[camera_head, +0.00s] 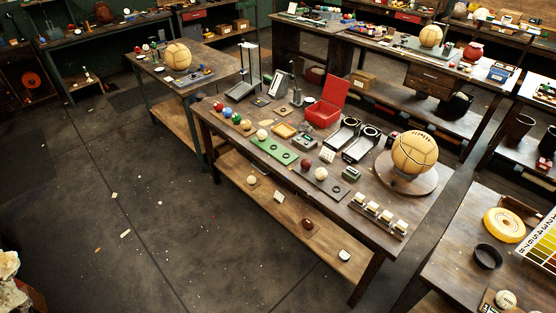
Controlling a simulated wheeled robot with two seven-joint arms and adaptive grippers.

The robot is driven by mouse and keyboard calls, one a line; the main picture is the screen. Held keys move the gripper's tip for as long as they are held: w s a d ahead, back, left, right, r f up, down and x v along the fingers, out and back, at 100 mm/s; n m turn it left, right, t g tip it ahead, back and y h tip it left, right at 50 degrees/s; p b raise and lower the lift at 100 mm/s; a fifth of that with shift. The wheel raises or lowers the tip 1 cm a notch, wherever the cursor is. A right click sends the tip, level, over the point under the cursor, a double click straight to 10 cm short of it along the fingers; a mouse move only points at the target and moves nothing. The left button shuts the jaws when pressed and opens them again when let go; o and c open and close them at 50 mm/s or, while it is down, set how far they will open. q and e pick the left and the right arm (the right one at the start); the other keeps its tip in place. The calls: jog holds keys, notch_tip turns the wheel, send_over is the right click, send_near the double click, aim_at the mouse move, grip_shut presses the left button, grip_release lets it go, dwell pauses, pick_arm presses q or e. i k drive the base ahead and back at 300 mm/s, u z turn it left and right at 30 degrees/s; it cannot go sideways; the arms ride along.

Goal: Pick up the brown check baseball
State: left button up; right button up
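I cannot tell a check pattern on any ball at this size. A dark reddish-brown ball (306,163) sits on a grey strip on the middle workbench, beside a white ball (321,173). Another brown ball (307,223) rests on the bench's lower shelf, with a cream ball (251,180) farther left on that shelf. A tan ball (246,125) stands at the end of a row of small coloured balls near the bench's left end. Neither of my grippers is in view.
The middle workbench (372,218) also carries a large tan ball (414,153) on a round stand, an open red box (325,107) and a green strip (275,149). A right-hand table (455,255) holds a yellow ring (504,225). Floor left of the bench is mostly clear, with small scraps.

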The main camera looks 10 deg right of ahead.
aim_at(306, 164)
jog(key=u, duration=0.45)
jog(key=i, duration=1.6)
jog(key=z, duration=0.4)
